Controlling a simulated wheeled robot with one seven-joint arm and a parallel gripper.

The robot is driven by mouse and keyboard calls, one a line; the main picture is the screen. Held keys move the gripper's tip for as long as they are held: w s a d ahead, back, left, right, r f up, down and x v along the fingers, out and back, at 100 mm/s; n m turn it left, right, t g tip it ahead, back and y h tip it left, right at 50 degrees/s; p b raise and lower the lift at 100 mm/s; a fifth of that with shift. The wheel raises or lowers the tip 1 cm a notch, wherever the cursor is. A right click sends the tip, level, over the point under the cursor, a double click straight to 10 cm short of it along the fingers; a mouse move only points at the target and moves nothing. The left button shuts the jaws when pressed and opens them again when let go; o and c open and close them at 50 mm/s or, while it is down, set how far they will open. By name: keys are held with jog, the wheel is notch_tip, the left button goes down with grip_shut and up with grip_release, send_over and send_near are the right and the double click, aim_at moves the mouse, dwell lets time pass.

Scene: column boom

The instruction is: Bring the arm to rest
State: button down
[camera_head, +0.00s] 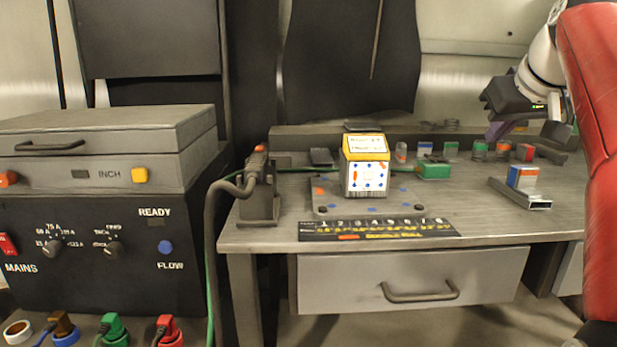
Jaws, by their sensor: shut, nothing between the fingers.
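My gripper (499,130) is at the upper right, at the end of my white and dark arm, above the back right part of the workbench. It looks shut and holds nothing visible. It is in the air, apart from the bench top. Part of my arm is hidden behind the large red part at the right edge.
A torch stand (259,205) and a dark power unit (110,255) stand left.

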jog(key=s+a+f+g, duration=0.1)
jog(key=s+a+f, duration=0.4)
jog(key=f, duration=0.6)
jog(key=s+a+f+g, duration=0.1)
jog(key=s+a+f, duration=0.4)
jog(key=s+f, duration=0.4)
jog(key=s+a+f+g, duration=0.1)
jog(key=s+a+f, duration=0.4)
jog(key=f, duration=0.8)
jog(key=s, duration=0.3)
jog(key=shift+a+m, duration=0.3)
